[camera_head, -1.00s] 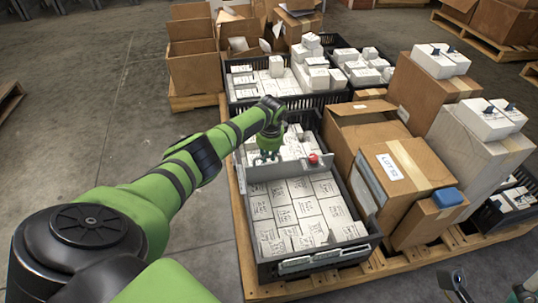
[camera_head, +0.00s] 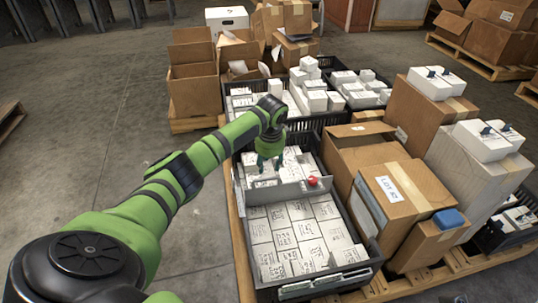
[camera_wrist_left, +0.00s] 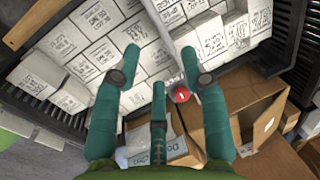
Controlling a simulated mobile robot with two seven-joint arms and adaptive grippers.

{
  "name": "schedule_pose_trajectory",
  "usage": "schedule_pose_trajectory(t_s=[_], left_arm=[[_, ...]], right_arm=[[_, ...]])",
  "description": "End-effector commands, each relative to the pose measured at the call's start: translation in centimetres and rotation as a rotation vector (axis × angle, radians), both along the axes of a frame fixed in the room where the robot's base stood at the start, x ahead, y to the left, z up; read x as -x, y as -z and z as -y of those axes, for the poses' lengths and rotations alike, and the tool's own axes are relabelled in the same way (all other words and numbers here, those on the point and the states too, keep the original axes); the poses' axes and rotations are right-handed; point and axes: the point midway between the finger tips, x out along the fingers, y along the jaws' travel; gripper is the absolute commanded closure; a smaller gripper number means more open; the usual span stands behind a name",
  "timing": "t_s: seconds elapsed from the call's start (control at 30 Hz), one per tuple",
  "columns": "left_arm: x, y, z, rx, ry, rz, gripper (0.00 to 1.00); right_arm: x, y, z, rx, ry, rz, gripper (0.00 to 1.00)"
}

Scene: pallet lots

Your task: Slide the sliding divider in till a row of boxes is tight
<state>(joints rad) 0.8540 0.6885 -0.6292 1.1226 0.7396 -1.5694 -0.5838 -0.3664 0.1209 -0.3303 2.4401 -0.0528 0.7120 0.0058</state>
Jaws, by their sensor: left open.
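A black crate (camera_head: 238,190) holds white labelled boxes on both sides of a grey sliding divider (camera_head: 287,192), which has a red knob (camera_head: 313,181) near its right end. Boxes in front of the divider (camera_head: 298,236) stand in close rows; any small gap at the divider is too fine to tell. My left gripper (camera_head: 268,164) is open and empty, pointing down above the boxes behind the divider, left of the knob. In the left wrist view its teal fingers (camera_wrist_left: 158,72) are spread, with the red knob (camera_wrist_left: 181,95) close by the right finger. My right gripper is not clearly seen.
Cardboard boxes (camera_head: 395,192) stand close along the crate's right side, one with a blue item (camera_head: 448,219) on top. More crates of white boxes (camera_head: 345,91) lie behind. Open cartons (camera_head: 195,88) stand back left.

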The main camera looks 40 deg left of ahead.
Motion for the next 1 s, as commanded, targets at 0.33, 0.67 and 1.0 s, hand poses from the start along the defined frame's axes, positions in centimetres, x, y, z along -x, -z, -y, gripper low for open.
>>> schedule_pose_trajectory(t_s=[0.33, 0.67, 1.0], left_arm=[[0.5, -3.9, 0.5, -0.001, 0.000, 0.001, 0.56], [0.5, -4.0, 0.6, -0.001, 0.000, -0.001, 0.56], [-0.2, -3.1, 2.1, 0.004, 0.029, 0.046, 0.56]], right_arm=[[0.0, 0.0, 0.0, 0.000, 0.000, 0.000, 0.60], [0.0, 0.0, 0.0, 0.000, 0.000, 0.000, 0.60], [0.0, 0.0, -0.1, 0.002, 0.000, -0.003, 0.60]])
